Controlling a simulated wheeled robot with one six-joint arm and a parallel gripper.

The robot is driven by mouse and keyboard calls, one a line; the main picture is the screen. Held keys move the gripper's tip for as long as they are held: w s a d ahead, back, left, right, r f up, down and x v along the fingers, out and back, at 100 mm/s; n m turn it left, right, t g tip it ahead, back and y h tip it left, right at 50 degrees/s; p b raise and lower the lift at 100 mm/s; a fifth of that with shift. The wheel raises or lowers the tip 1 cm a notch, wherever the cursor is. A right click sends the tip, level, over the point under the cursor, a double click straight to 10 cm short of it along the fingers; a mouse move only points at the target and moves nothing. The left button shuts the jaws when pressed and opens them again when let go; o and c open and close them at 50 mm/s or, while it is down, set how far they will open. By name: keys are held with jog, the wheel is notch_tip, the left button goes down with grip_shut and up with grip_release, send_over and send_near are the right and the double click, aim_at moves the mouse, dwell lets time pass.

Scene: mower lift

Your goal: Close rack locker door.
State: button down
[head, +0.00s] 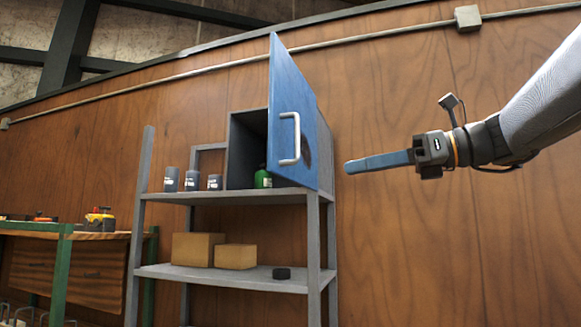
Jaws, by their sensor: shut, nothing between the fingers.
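The blue rack locker door (297,88) stands wide open, swung out toward me from the right side of the grey locker (245,138). A light grey bar handle (289,140) is on the door face turned to me. The locker sits on the top shelf of a grey metal rack (250,197). A green bottle (262,179) is inside the locker opening, partly hidden by the door. My gripper (348,167) is shut and empty, pointing left, to the right of the door. It appears apart from the door, with wall visible between; the depth is hard to tell.
Several grey cans (191,180) stand on the top shelf left of the locker. A green-framed workbench (62,236) stands left. The wall area right of the rack is clear.

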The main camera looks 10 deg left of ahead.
notch_tip(320, 180, up, 5)
jog(key=s+y, duration=0.1)
jog(key=s, duration=0.1)
jog(key=p, duration=0.5)
send_near(275, 147)
jog(key=shift+g, duration=0.4)
jog(key=a, duration=0.3)
jog(key=w+a, duration=0.1)
jog(key=a, duration=0.1)
jog(key=shift+a, duration=0.25)
jog(key=shift+w+a+f, duration=0.1)
jog(key=shift+w+a, duration=0.05)
jog(key=shift+a, duration=0.3)
